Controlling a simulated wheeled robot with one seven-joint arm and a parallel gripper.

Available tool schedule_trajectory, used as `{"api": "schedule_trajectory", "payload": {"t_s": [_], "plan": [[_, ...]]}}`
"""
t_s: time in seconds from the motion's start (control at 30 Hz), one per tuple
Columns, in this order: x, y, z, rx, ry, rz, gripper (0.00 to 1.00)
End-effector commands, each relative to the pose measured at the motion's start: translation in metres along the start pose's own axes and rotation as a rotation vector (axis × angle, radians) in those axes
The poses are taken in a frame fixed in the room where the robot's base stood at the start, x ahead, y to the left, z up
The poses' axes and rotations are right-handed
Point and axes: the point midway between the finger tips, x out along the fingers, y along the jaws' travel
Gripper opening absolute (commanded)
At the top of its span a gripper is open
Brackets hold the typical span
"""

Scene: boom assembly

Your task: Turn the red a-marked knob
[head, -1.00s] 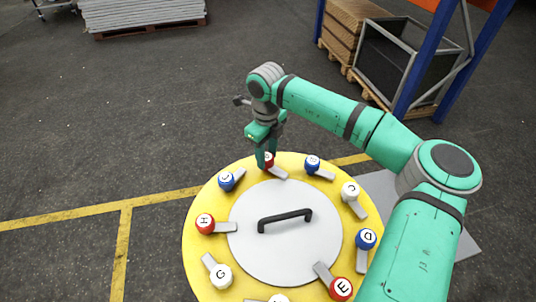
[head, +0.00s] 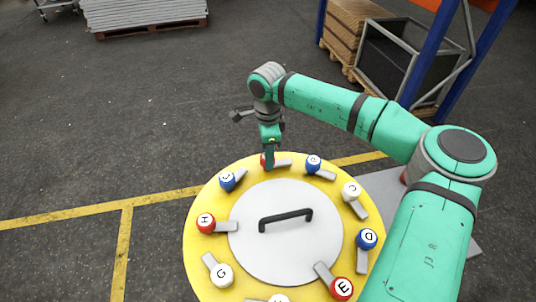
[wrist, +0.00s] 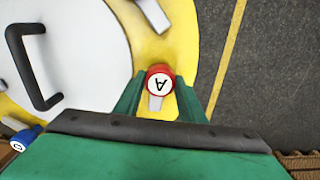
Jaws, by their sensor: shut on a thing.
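The red A-marked knob (head: 263,160) sits at the far edge of the round yellow plate (head: 205,260), mostly hidden behind my fingers in the head view. Its grey lever (head: 283,163) points right there. In the wrist view the red knob (wrist: 160,69) shows its white A face, upside down, between my two green fingers. My gripper (head: 268,164) points down from above and is shut on the knob, with one finger on each side in the wrist view (wrist: 159,86).
Blue knobs (head: 227,181) (head: 313,163) flank the red one closely. Several other lettered knobs ring the plate. A black handle (head: 286,218) stands on the central grey disc (head: 250,255). Open floor lies beyond the plate; a blue rack (head: 425,60) stands at the back right.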

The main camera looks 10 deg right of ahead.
Motion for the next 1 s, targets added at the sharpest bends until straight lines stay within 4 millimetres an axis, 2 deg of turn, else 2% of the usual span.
{"api": "schedule_trajectory", "payload": {"t_s": [0.3, 0.73, 0.77, 0.8, 1.0], "plan": [[-0.0014, -0.0004, 0.001, -0.077, 0.001, -0.001, 0.14], [-0.0015, -0.0011, 0.0016, -0.085, 0.001, -0.003, 0.14], [-0.0015, -0.0011, 0.0016, -0.085, 0.001, -0.003, 0.44], [-0.0015, -0.001, 0.0016, -0.085, 0.001, -0.003, 0.53], [-0.0006, -0.0003, 0.0011, -0.083, 0.001, 0.0, 0.55]]}}
